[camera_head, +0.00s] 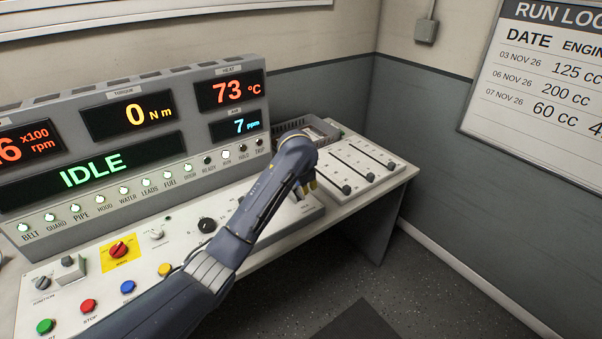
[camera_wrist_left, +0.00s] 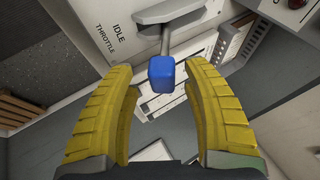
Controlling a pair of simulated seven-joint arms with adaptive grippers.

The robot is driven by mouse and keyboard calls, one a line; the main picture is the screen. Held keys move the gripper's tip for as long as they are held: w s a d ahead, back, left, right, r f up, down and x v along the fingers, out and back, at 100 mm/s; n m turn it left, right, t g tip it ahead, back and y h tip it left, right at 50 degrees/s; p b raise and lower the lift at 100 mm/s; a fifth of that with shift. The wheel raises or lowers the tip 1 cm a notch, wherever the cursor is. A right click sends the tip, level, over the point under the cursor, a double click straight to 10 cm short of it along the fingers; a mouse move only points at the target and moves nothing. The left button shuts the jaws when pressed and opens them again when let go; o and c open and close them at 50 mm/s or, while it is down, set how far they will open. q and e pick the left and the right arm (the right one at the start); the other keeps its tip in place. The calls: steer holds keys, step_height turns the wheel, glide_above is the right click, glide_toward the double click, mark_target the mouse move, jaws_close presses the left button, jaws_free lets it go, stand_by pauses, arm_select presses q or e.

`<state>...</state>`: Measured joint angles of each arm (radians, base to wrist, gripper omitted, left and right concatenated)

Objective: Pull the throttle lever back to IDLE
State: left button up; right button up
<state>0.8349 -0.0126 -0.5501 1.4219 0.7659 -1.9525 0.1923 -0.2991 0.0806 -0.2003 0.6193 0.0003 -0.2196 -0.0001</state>
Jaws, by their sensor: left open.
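The throttle lever shows in the left wrist view as a blue knob (camera_wrist_left: 161,74) on a thin metal stem. The stem rises from a grey base beside the printed words IDLE and THROTTLE. My left gripper (camera_wrist_left: 163,68) is open, with one yellow finger on each side of the knob; I see gaps between knob and fingers. In the head view the left gripper (camera_head: 307,187) is over the right part of the console, and the arm hides the lever. The console's green display (camera_head: 92,171) reads IDLE. My right gripper is in neither view.
The console (camera_head: 180,248) carries coloured buttons, a red knob (camera_head: 119,249) and a black dial (camera_head: 207,225). Several sliders (camera_head: 347,189) lie just right of my gripper. A wall board (camera_head: 540,90) hangs at the right; floor lies beyond the console's edge.

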arm_select(q)
steer(key=v, duration=1)
steer(key=shift+f, duration=0.1)
